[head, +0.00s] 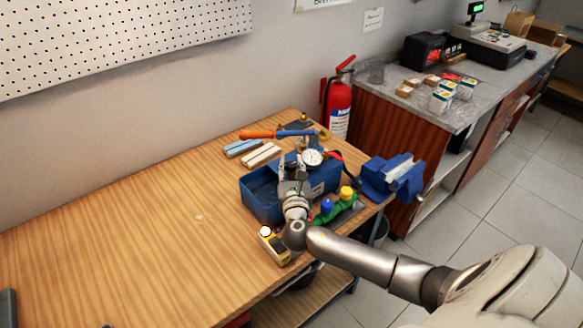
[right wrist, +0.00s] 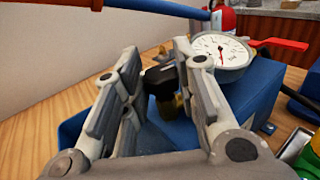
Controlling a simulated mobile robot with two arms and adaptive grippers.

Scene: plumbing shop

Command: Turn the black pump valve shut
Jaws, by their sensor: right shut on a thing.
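The blue test pump's tank (head: 262,205) stands on the wooden bench (head: 130,215) near its right end. A round white gauge (head: 313,157) sits on it, and it also shows in the right wrist view (right wrist: 221,52). The black pump valve (right wrist: 160,78) is a small dark knob on a brass stem, left of the gauge. My right gripper (head: 291,168) reaches over the tank from the front. In the right wrist view its fingers (right wrist: 157,60) are shut on the black valve, one on each side. The valve is hidden in the head view.
The pump's lever with an orange grip (head: 258,134) crosses behind the tank. A red-handled lever (right wrist: 282,44) is right of the gauge. A yellow meter (head: 274,246), a green manifold (head: 335,209) and a blue vise (head: 392,178) are close by. The bench's left is clear.

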